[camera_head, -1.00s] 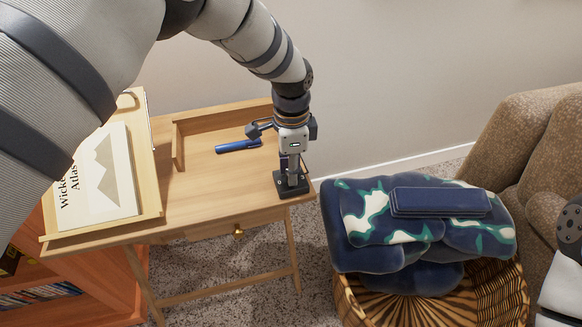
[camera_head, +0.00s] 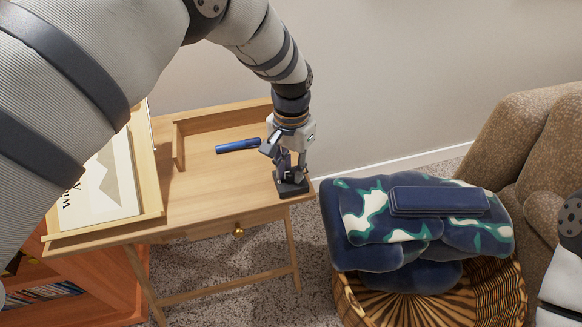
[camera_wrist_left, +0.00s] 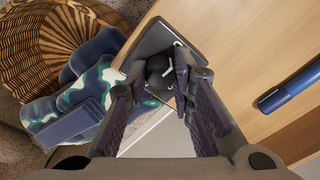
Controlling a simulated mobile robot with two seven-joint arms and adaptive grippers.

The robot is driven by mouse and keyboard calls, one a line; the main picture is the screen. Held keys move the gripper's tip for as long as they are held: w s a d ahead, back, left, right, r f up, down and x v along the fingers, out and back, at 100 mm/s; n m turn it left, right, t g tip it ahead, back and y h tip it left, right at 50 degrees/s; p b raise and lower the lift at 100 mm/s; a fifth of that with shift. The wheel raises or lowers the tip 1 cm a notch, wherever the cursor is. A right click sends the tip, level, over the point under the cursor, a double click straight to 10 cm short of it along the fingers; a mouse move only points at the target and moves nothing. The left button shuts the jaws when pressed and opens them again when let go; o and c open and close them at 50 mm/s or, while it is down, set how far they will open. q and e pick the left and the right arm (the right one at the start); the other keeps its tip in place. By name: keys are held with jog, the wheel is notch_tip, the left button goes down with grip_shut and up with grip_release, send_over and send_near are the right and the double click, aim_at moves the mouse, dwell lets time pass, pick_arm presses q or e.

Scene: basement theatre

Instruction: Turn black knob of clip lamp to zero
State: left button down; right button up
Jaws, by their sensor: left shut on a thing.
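The black base (camera_head: 292,187) of the clip lamp sits at the right front corner of the wooden desk. In the left wrist view its dark plate (camera_wrist_left: 150,42) carries the round black knob (camera_wrist_left: 158,66), which has a pale mark beside it. My left gripper (camera_head: 290,172) points down over the base. Its two fingers (camera_wrist_left: 154,82) are on either side of the knob and closed on it. In the head view the gripper hides the knob. A blue cylinder (camera_head: 238,146) shows left of the gripper; I cannot tell whether it joins the base. My right gripper is out of view.
The wooden desk (camera_head: 215,190) has a raised ledge at the back and a tilted stand with a book (camera_head: 108,185) on the left. A wicker basket (camera_head: 350,300) with folded blue blankets (camera_head: 425,225) stands right of it. A brown armchair (camera_head: 525,120) is farther right.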

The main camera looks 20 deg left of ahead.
aim_at(291, 172)
pick_arm(q)
jog(key=shift+n, duration=0.6)
jog(key=c, duration=1.4)
grip_release()
notch_tip(291, 172, up, 12)
